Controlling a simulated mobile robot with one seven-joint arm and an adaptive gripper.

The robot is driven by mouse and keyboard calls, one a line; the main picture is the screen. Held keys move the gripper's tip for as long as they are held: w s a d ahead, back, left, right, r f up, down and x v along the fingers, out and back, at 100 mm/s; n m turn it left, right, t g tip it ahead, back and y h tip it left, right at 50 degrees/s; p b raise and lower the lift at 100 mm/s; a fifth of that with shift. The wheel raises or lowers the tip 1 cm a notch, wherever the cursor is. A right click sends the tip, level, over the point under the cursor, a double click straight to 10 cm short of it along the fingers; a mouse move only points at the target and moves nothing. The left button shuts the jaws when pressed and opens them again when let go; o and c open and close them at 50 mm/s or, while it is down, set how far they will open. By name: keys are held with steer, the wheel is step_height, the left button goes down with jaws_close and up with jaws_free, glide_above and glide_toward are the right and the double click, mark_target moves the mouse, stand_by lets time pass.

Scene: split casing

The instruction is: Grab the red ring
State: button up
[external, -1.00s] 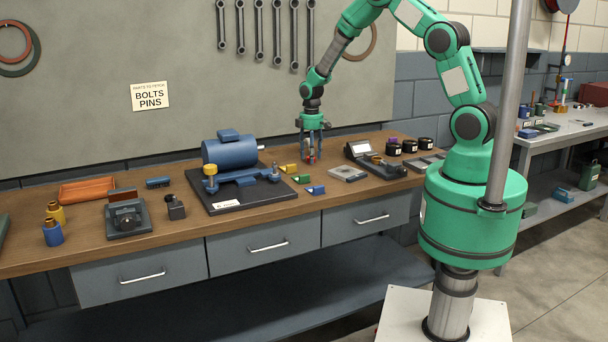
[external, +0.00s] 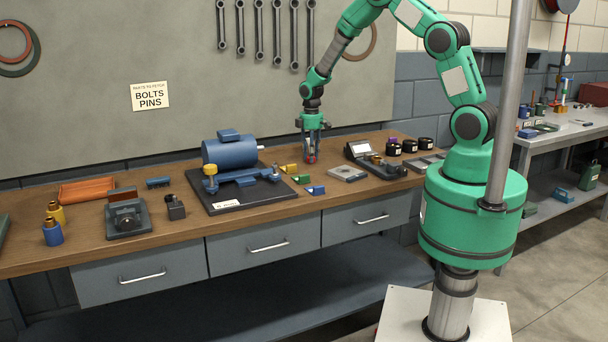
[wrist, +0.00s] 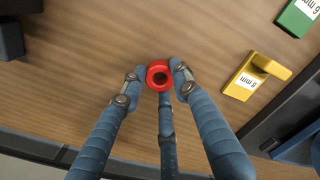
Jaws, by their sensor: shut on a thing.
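The red ring (wrist: 159,66) shows in the wrist view, between the fingertips of my gripper (wrist: 159,80). The blue fingers are closed around it, touching its outside from both sides, with a third finger below it in the picture. Its dark centre hole faces the camera. In the external view my gripper (external: 311,157) points straight down at the wooden bench, and a bit of red shows low between its fingers. I cannot tell whether the ring touches the bench top.
A yellow block (wrist: 242,82) and a green block (wrist: 299,17) lie to the right in the wrist view. The blue motor (external: 230,152) on its dark plate (external: 215,203) stands left of my gripper on the bench. A grey device with a screen (external: 362,151) stands to the right.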

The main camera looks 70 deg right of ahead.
steer(key=shift+r, duration=0.1)
steer(key=shift+r, duration=0.55)
steer(key=shift+s+a+r+p, duration=0.1)
steer(key=shift+s+r+p, duration=0.1)
steer(key=shift+r, duration=0.4)
steer(key=shift+s+a+r+p, duration=0.1)
steer(key=shift+s+r+p, duration=0.1)
steer(key=shift+r, duration=0.4)
steer(key=s+a, duration=0.2)
steer(key=s, duration=0.2)
steer(key=s+a+r, duration=0.1)
steer(key=s+a, duration=0.1)
steer(key=s, duration=0.3)
steer(key=s+a+p, duration=0.1)
steer(key=s, duration=0.4)
steer(key=shift+a+r, duration=0.15)
steer(key=shift+a, duration=0.25)
steer(key=shift+w, duration=0.1)
